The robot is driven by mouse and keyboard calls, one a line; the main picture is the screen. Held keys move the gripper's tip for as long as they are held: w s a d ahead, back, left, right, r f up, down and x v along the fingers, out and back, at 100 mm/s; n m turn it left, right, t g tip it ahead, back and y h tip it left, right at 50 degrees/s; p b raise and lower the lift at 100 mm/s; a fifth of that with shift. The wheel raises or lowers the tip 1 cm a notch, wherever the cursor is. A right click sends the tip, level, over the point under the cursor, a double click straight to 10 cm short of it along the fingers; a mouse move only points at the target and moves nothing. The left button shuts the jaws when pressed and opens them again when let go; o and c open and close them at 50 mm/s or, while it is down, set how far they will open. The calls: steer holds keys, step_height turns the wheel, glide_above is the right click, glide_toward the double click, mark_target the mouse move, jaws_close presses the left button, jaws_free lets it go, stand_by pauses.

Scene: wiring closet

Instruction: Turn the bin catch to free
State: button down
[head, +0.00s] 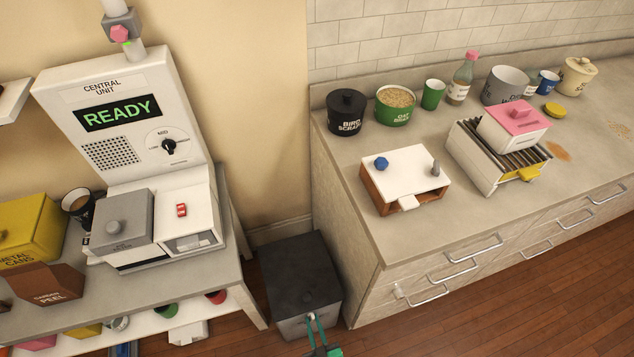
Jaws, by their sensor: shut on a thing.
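The bin is most likely the dark grey box (300,268) with a closed lid, standing on the floor between the left table and the counter. My gripper (312,318), with green fingers, reaches up from the bottom edge to the front of the bin, near its top edge. Its fingers are shut on a small pale part there, which looks like the bin catch. The fingers cover most of that part, so I cannot tell which way it is turned.
The table (235,290) with the central unit (120,110), its screen reading READY, stands at the left. The counter (345,185) with drawer handles is close on the right of the bin. Wooden floor (480,310) is clear at the lower right.

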steer(key=shift+d, duration=0.1)
steer(key=c, duration=1.8)
jaws_free()
steer(key=shift+n, duration=0.4)
steer(key=shift+o, duration=0.2)
steer(key=shift+f+v, duration=0.25)
steer(key=shift+v, duration=0.7)
steer(key=shift+f+v, duration=0.2)
steer(key=shift+v, duration=0.75)
steer(key=shift+f+v, duration=0.25)
steer(key=shift+v, duration=0.7)
steer(key=shift+s, duration=0.25)
